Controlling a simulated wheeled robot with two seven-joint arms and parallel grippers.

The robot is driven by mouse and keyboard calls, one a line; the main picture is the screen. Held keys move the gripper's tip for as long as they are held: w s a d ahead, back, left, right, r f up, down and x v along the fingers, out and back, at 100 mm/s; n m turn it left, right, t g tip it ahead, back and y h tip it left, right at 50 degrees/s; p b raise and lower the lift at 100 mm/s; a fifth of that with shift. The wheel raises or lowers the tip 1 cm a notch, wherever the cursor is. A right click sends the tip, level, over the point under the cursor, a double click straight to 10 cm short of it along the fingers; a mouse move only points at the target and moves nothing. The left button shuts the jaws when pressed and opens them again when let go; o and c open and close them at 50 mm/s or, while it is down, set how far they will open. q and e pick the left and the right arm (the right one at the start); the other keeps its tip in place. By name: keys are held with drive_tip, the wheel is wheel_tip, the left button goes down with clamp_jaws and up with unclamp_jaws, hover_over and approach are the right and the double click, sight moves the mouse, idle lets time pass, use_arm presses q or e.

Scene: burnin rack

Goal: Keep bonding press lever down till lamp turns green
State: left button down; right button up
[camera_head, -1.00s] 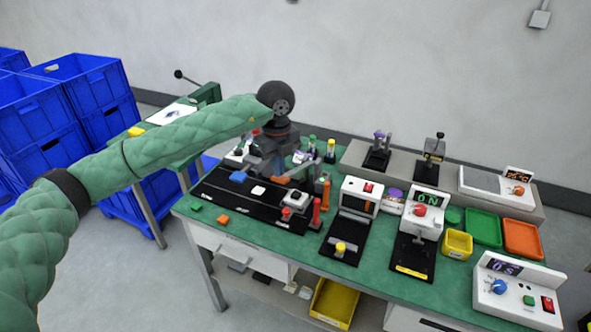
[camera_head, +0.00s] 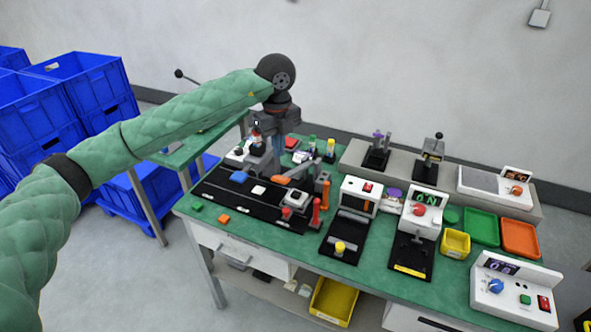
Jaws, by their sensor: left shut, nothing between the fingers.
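My left gripper (camera_head: 279,150) points down over the back left of the green bench, with its fingers shut and empty. It is beside a grey device with a red and white top (camera_head: 256,150), which it partly hides. I cannot tell whether they touch. I cannot tell for sure which device is the bonding press. Small lever presses with a purple top (camera_head: 377,150) and a black knob (camera_head: 434,155) stand on the rear shelf. No green lamp can be made out. My right gripper is not in view.
A black plate (camera_head: 225,195) with several small parts lies at the bench's left. Blue crates (camera_head: 85,85) are far left.

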use_arm(q)
drive_tip(key=shift+w+d+r+p, duration=0.15)
drive_tip(key=shift+r+p, duration=0.2)
drive_tip(key=shift+r, duration=1.45)
